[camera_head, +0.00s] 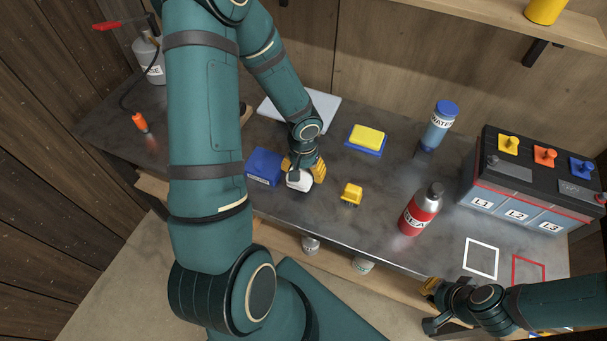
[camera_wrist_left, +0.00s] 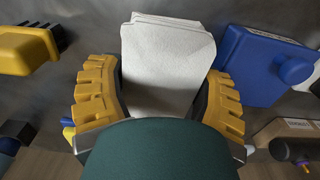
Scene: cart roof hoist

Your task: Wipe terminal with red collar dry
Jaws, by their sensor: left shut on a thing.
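My left gripper (camera_head: 304,174) is shut on a white folded cloth or pad (camera_head: 299,181), over the bench beside a blue box. In the left wrist view the white pad (camera_wrist_left: 166,70) lies between the two yellow fingers of the left gripper (camera_wrist_left: 165,92). The battery (camera_head: 515,205) stands at the right end of the bench, with grey terminals at its top corners. A small red part shows at its right edge; I cannot clearly make out a collar on a terminal. My right gripper (camera_head: 433,304) is at the bench's front edge, apart from the battery; its opening is unclear.
A red bottle (camera_head: 420,209) and a water bottle (camera_head: 439,126) stand left of the battery. A yellow brush-like block (camera_head: 351,194), a yellow sponge on blue (camera_head: 367,137) and the blue box (camera_head: 264,167) are near the left gripper. White and red outlines mark the front right.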

